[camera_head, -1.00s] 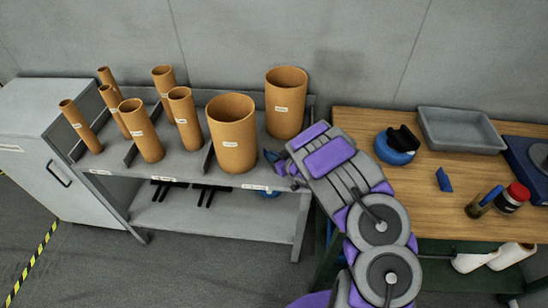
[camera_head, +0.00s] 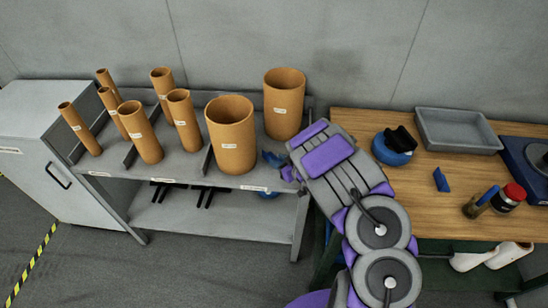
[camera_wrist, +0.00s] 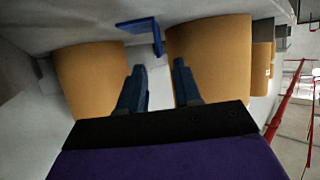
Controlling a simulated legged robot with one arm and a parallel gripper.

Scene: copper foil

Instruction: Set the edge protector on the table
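A blue L-shaped edge protector (camera_wrist: 146,30) shows in the wrist view, on the grey shelf between two large cardboard tubes. My gripper (camera_wrist: 158,72) is open and empty, with its dark blue fingers spread and the protector beyond the tips. In the head view my gripper (camera_head: 279,166) is at the shelf's right end, beside the wide tubes. Blue parts there are too small to separate protector from fingers. Another small blue angled piece (camera_head: 441,180) lies on the wooden table (camera_head: 425,215) at the right.
The wide front tube (camera_head: 232,140) and the wide rear tube (camera_head: 284,108) stand close to my gripper. Several narrower tubes stand left on the shelf. The table holds a grey tray (camera_head: 458,130), a blue round item with black on top (camera_head: 393,147), and a red-lidded jar (camera_head: 508,198).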

